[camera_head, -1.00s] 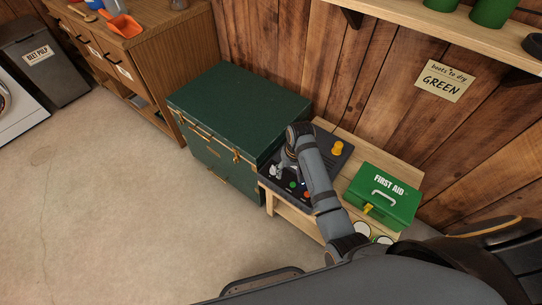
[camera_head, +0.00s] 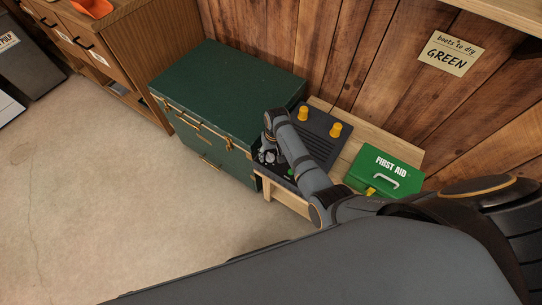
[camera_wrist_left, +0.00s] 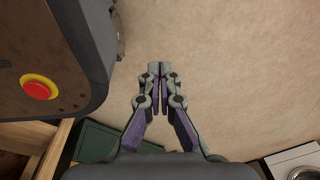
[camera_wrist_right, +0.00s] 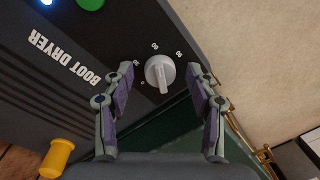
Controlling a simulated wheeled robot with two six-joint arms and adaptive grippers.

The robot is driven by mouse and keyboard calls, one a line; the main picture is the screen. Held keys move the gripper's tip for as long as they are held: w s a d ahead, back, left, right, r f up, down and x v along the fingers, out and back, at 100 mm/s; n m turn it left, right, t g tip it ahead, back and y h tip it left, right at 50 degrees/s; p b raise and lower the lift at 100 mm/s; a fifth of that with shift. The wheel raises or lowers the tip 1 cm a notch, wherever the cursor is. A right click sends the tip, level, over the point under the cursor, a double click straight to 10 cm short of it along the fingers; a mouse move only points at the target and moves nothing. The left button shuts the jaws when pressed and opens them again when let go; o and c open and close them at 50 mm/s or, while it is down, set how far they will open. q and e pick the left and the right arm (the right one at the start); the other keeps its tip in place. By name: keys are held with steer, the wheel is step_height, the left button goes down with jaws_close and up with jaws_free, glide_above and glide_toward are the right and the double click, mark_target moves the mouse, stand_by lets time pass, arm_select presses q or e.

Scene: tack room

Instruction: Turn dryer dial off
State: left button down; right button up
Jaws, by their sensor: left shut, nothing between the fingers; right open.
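The boot dryer (camera_head: 322,127) is a dark box on a low wooden bench, with yellow pegs. In the right wrist view its dark panel (camera_wrist_right: 108,25) carries a pale grey dial (camera_wrist_right: 160,73) with the marks 0, 30, 60 and 90 around it. The dial's raised grip points toward the bottom of that view; the exact setting is unclear. My right gripper (camera_wrist_right: 160,75) is open, with one finger on each side of the dial; contact cannot be told. In the head view the right gripper (camera_head: 266,153) partly covers the panel. My left gripper (camera_wrist_left: 160,70) is shut and empty above the floor.
A green chest (camera_head: 225,90) stands directly left of the dryer. A green first aid box (camera_head: 385,172) sits on the bench to its right. A green button (camera_wrist_right: 90,3) is near the dial. Open floor (camera_head: 120,190) lies in front.

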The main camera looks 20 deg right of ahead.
steer(key=shift+f, duration=0.15)
steer(key=shift+c, duration=0.7)
steer(key=c, duration=1)
arm_select(q)
steer(key=shift+s+f, duration=0.1)
steer(key=shift+s, duration=0.85)
